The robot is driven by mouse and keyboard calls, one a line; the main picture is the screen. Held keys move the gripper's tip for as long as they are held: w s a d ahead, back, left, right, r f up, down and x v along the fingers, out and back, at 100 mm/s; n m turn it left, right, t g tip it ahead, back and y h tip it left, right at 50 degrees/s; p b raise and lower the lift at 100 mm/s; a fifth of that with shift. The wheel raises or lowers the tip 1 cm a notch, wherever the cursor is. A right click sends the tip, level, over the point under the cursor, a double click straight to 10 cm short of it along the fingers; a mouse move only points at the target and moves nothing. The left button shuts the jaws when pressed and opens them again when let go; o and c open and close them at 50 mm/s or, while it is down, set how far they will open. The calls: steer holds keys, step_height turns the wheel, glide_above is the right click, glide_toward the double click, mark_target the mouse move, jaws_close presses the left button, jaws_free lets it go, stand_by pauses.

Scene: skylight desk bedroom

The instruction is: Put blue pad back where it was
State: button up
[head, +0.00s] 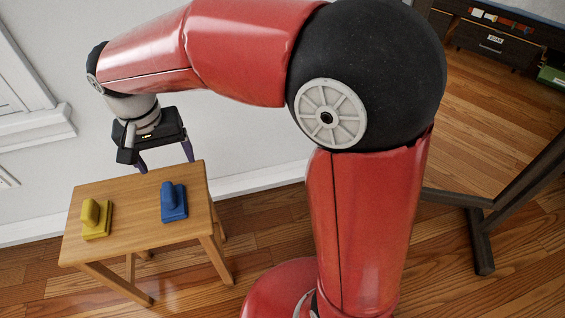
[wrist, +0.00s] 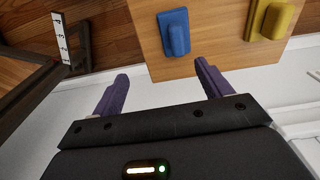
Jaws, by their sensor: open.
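The blue pad (head: 173,203) has an upright blue grip and sits on the right part of a small wooden stool (head: 137,192). It also shows in the wrist view (wrist: 174,33), near the stool's edge. A yellow pad (head: 96,219) of like shape sits on the left part of the stool, and in the wrist view (wrist: 270,18) it is right of the blue one. My gripper (head: 166,160) is above the stool's far edge by the wall. Its purple fingers (wrist: 162,88) are spread apart with nothing between them. Both pads are apart from the fingers.
A white wall (head: 235,150) with a baseboard stands behind the stool. A dark table leg (head: 480,240) stands at the right, and dark storage boxes (head: 490,45) are at the upper right. The stool top between the two pads is bare.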

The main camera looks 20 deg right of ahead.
steer(key=s+d+r+t, duration=0.1)
steer(key=s+d+t, duration=0.1)
steer(key=s+d, duration=0.5)
steer(key=s+d+r+t, duration=0.2)
steer(key=s+d, duration=0.5)
steer(key=d, duration=0.8)
steer(key=shift+d+n+t, duration=0.2)
steer(key=shift+n+t, duration=0.2)
